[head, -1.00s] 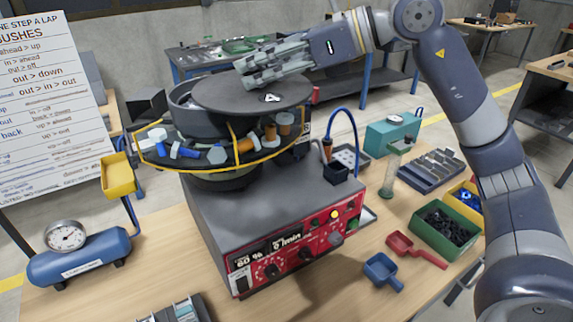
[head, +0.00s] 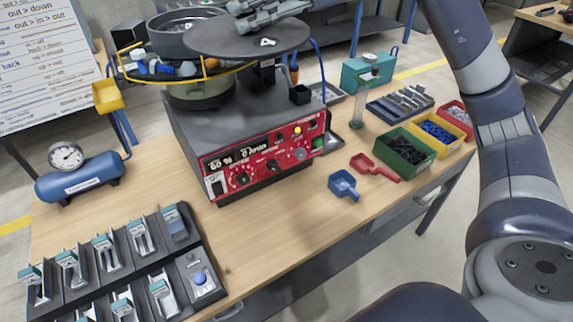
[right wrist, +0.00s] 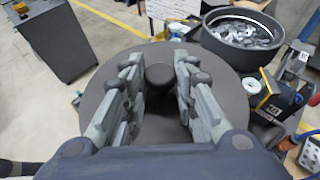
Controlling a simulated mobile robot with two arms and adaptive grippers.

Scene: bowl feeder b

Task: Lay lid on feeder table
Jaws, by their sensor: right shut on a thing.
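The lid (head: 225,40) is a flat dark grey disc with a small white triangle mark. It is held in the air above the feeder, shifted right of the bowl (head: 165,42), whose left part stays uncovered. My right gripper (head: 262,14) is shut on the lid's knob, partly cut off by the top edge. In the right wrist view the fingers stand either side of the round black knob (right wrist: 160,76), with the lid (right wrist: 95,88) below them. The wooden feeder table (head: 270,232) carries the feeder's red-fronted base (head: 262,160). My left gripper is not seen.
A blue tank with gauge (head: 80,182) and a rack of clamp-like pieces (head: 115,265) stand at the left. Blue scoop (head: 343,185), red scoop (head: 374,167) and bins (head: 405,152) lie at the right. Bare wood shows between rack and scoops. The open bowl (right wrist: 243,28) holds grey parts.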

